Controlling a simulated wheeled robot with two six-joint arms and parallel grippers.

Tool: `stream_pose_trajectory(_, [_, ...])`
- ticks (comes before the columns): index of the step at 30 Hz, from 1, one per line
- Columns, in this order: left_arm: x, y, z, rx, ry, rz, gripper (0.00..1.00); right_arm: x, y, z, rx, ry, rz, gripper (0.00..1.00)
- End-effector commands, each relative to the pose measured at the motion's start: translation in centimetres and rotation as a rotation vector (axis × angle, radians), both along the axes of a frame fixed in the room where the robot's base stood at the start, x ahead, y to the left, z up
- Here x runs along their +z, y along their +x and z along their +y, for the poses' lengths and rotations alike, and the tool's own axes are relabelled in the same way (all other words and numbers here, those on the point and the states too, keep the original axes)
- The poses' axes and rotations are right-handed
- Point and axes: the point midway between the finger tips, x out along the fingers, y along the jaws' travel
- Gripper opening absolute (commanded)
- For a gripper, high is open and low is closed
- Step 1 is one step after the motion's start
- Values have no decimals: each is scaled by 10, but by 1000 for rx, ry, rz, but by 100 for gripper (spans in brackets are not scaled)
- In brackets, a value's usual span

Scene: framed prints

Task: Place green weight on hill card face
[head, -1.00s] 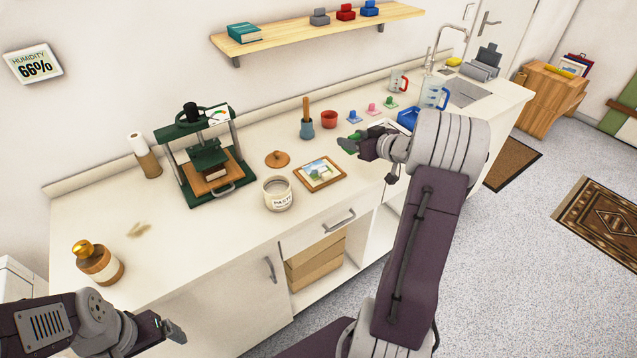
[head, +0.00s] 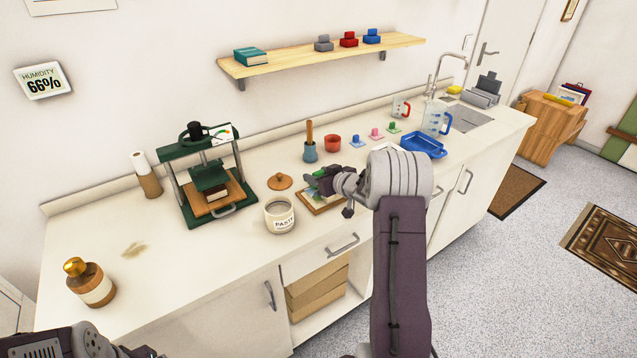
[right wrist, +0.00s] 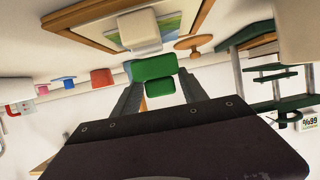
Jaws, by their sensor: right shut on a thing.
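My right gripper (head: 318,180) is shut on the green weight (right wrist: 152,68), which shows between the fingers in the right wrist view. In the head view the gripper is over the wooden-framed hill card (head: 313,201) and hides much of it. The frame and part of the picture also show in the right wrist view (right wrist: 172,29). A cream block (right wrist: 139,30) appears against the picture there, beyond the green weight. I cannot tell whether the weight touches anything below it. My left gripper (head: 148,352) is barely in view at the bottom edge.
The paste jar (head: 279,215) stands close left of the frame, with a brown lid (head: 280,182) behind it. A green press (head: 208,185) is farther left. A blue tray (head: 424,145) and small coloured pieces (head: 376,133) are to the right. The front-left counter is mostly clear.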

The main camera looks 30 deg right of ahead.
Motion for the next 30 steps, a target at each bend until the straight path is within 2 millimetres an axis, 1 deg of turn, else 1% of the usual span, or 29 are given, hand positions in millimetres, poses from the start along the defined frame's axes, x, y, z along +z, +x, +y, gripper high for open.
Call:
stream_pose_trajectory(1, [-7,0,0,0,0,0,89,-13,0,0,1,3,0,0])
stream_pose_trajectory(3, [-8,0,0,0,0,0,89,-21,0,0,-1,2,-2,0])
stream_pose_trajectory(9, [-6,0,0,0,0,0,89,-19,0,0,0,-1,-3,0])
stream_pose_trajectory(14, [-9,0,0,0,0,0,89,-24,0,0,0,0,-3,0])
stream_pose_trajectory(15, [-8,0,0,0,0,0,89,-24,0,0,0,0,0,62])
stream_pose_trajectory(16, [-8,0,0,0,0,0,89,-24,0,0,0,0,0,70])
stream_pose_trajectory(17, [-8,0,0,0,0,0,89,-24,0,0,0,0,0,72])
stream_pose_trajectory(25, [-8,0,0,0,0,0,89,-23,0,0,0,0,-1,72])
stream_pose_trajectory(27, [-5,0,0,0,0,0,89,-18,0,0,0,0,-2,72])
stream_pose_trajectory(29, [-5,0,0,0,0,0,89,-16,-6,-2,-2,0,-1,72])
stream_pose_trajectory(30, [-5,0,0,0,0,0,89,-14,-13,-2,-2,0,-1,72])
